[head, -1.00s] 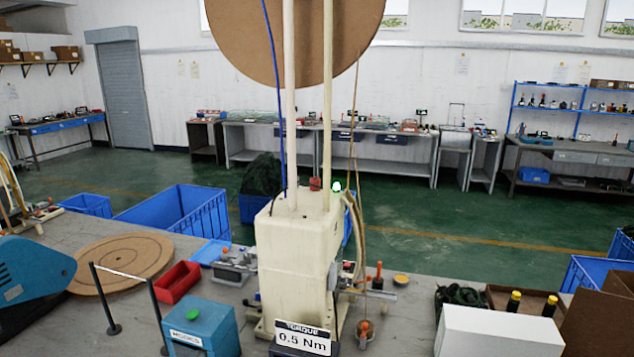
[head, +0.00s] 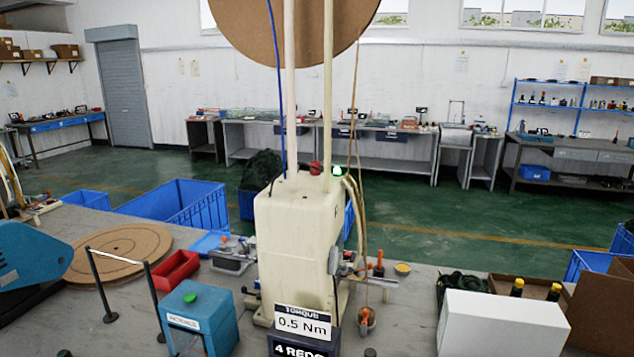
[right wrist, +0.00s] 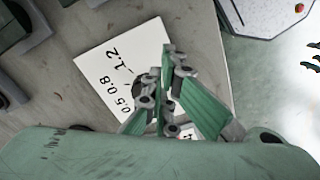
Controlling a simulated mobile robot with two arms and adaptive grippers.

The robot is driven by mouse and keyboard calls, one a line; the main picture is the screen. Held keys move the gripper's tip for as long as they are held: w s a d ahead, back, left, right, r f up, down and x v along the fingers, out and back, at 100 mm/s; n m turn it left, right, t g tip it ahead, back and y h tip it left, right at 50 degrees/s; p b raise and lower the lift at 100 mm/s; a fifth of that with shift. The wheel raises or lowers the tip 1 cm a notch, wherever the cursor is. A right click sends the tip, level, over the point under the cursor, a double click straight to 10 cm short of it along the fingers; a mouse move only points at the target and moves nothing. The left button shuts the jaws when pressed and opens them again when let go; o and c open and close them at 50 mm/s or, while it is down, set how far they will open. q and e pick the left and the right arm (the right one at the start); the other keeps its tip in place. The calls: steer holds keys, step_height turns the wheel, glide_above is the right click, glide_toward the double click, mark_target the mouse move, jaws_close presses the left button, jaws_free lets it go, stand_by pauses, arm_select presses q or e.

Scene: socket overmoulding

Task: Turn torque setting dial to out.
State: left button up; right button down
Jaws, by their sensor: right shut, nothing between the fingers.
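The torque sign (head: 303,323) reads "0.5 Nm" and stands at the foot of the cream machine (head: 298,240) in the head view. The torque dial's white scale plate (right wrist: 100,62), marked 0.5, 0.8 and 1.2, lies tilted in the right wrist view. My right gripper (right wrist: 168,60) is shut and empty, its green fingers over the right part of the plate. Whether the fingers touch anything there is unclear. My left gripper is not in view.
A blue box with a green button (head: 192,320) and a black-post barrier (head: 118,258) stand left of the machine. A red tray (head: 176,270) lies behind them. A white box (head: 500,325) and bottles stand at right. A sign reading "4 REDS" (head: 300,350) is cut off below.

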steer(key=shift+s+d+f, duration=0.1)
steer(key=shift+s+f, duration=0.1)
steer(key=shift+f, duration=0.05)
steer(key=shift+d+f, duration=0.1)
steer(key=shift+w, duration=0.2)
steer(key=shift+w+d, duration=0.1)
stand_by(0.5)
